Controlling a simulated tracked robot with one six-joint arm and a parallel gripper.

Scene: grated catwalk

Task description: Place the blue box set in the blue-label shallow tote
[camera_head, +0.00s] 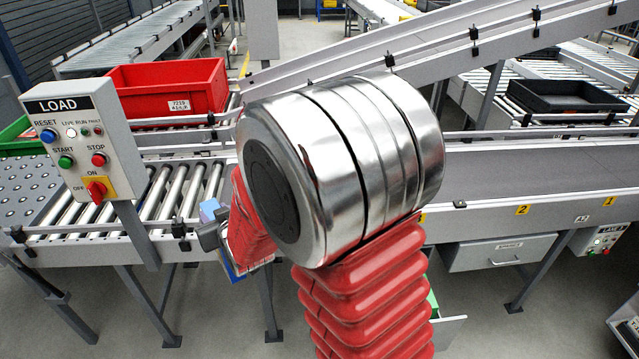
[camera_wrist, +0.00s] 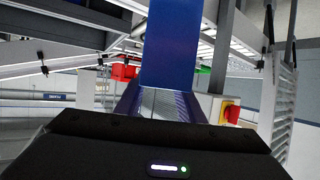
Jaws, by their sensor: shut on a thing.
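My gripper (camera_head: 212,234) is mostly hidden behind my own arm in the head view, near the front edge of the roller conveyor. It is shut on the blue box set (camera_wrist: 171,45), which stands up as a flat blue panel beyond the gripper body in the wrist view. Small blue parts of the box set also show beside the arm in the head view (camera_head: 232,270). A black shallow tote (camera_head: 565,97) lies on the rollers at the right back. No blue label can be made out on any tote.
A red tote (camera_head: 168,92) stands on the conveyor at the left back, with a green tote (camera_head: 20,137) beside it. The LOAD control box (camera_head: 75,135) on its post stands front left. A sloping conveyor (camera_head: 430,50) crosses behind my arm. The grey belt (camera_head: 520,170) at right is clear.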

